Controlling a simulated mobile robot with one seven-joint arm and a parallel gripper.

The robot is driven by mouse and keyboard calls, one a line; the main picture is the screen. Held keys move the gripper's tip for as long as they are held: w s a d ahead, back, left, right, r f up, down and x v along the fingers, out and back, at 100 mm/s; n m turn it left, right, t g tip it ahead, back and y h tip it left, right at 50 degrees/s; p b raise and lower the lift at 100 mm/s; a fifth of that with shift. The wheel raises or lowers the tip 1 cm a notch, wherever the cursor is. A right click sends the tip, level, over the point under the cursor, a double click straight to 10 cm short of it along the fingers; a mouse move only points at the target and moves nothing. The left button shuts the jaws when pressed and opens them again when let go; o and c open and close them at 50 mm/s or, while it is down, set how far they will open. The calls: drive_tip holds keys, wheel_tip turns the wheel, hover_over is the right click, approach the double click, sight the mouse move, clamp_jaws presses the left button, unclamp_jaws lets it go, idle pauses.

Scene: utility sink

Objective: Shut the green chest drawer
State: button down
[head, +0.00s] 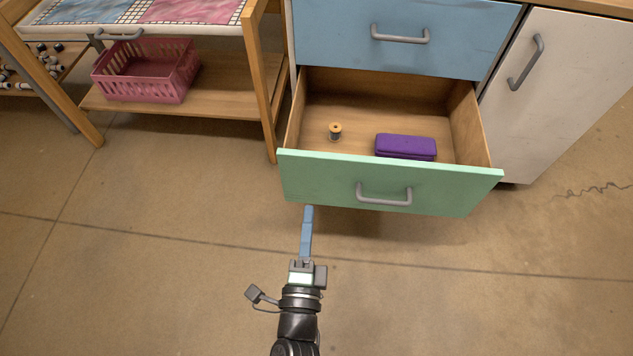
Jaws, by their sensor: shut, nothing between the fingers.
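The green chest drawer (320,180) is pulled well out below a blue drawer (460,45). Its grey handle (385,201) is on the green front. Inside the drawer lie a purple case (406,146) and a small spool (335,131). My gripper (308,210) is shut and empty. In the head view its tip is just below the lower edge of the green front, left of the handle. I cannot tell whether it touches the front.
A wooden stand with a pink basket (148,72) on its lower shelf is at the left, its leg (266,120) close to the drawer's left side. A white cabinet door (560,90) is at the right. The floor (450,300) in front is clear.

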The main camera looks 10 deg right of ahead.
sight(322, 162)
drive_tip(key=shift+m+h, duration=0.3)
drive_tip(key=shift+m, duration=0.1)
drive_tip(key=w+d+f+b, duration=0.1)
drive_tip(key=w, duration=0.3)
drive_tip(key=w+d+f+b, duration=0.1)
drive_tip(key=w+d, duration=0.1)
drive_tip(key=w, duration=0.2)
drive_tip(key=w+d+f+b, duration=0.1)
drive_tip(key=w, duration=0.2)
drive_tip(key=shift+w+d+f+b, duration=0.15)
drive_tip(key=shift+w+d+b, duration=0.05)
drive_tip(key=shift+w+b, duration=0.2)
drive_tip(key=shift+w, duration=0.1)
drive_tip(key=shift+w, duration=0.1)
